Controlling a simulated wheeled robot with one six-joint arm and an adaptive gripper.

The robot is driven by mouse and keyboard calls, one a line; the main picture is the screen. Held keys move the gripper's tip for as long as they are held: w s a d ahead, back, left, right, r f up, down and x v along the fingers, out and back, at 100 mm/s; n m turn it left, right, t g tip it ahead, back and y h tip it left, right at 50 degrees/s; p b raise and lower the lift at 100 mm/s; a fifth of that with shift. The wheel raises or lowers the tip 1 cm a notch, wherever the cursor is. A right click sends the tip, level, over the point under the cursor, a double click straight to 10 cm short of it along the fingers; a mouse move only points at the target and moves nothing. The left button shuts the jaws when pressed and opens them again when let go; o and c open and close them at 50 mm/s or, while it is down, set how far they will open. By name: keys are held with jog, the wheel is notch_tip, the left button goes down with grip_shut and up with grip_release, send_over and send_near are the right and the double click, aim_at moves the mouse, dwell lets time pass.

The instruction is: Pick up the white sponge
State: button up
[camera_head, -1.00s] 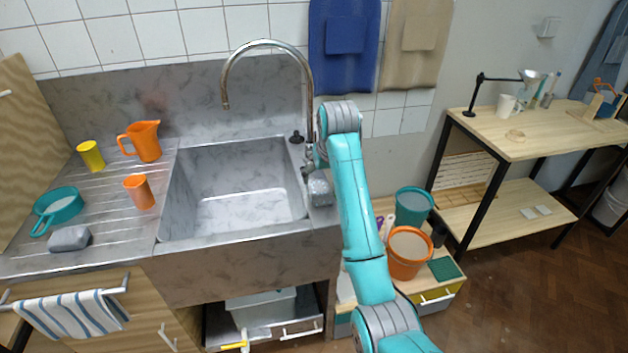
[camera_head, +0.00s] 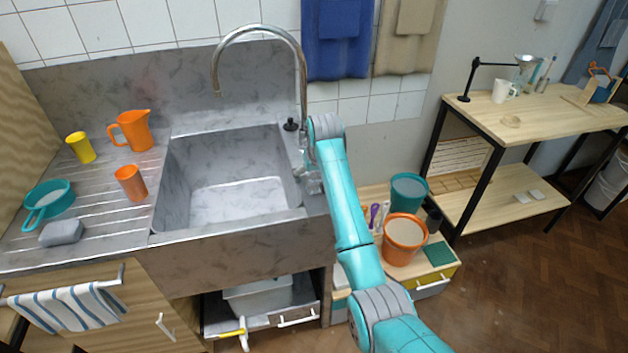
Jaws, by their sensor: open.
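A pale grey, sponge-like block (camera_head: 62,232) lies on the ribbed drainboard at the left, near its front edge. It looks grey rather than white, and I see no clearly white sponge. Two small whitish flat pieces (camera_head: 528,196) lie on the lower shelf of the wooden table at the right; they are too small to identify. My teal arm rises in front of the sink's right end. My gripper does not show clearly; the arm's far end is hidden behind its upper joint.
A teal pan (camera_head: 50,198), orange cup (camera_head: 131,184), orange jug (camera_head: 134,130) and yellow cup (camera_head: 80,147) stand on the drainboard. The sink (camera_head: 228,195) looks empty under a tall tap (camera_head: 301,75). Buckets (camera_head: 404,240) stand right of my arm. Open floor lies at the lower right.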

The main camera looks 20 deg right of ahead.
jog(key=shift+w+f, duration=0.15)
jog(key=shift+f, duration=0.2)
jog(key=shift+f, duration=0.25)
dwell(0.6)
jog(key=c, duration=1.1)
jog(key=shift+o, duration=0.2)
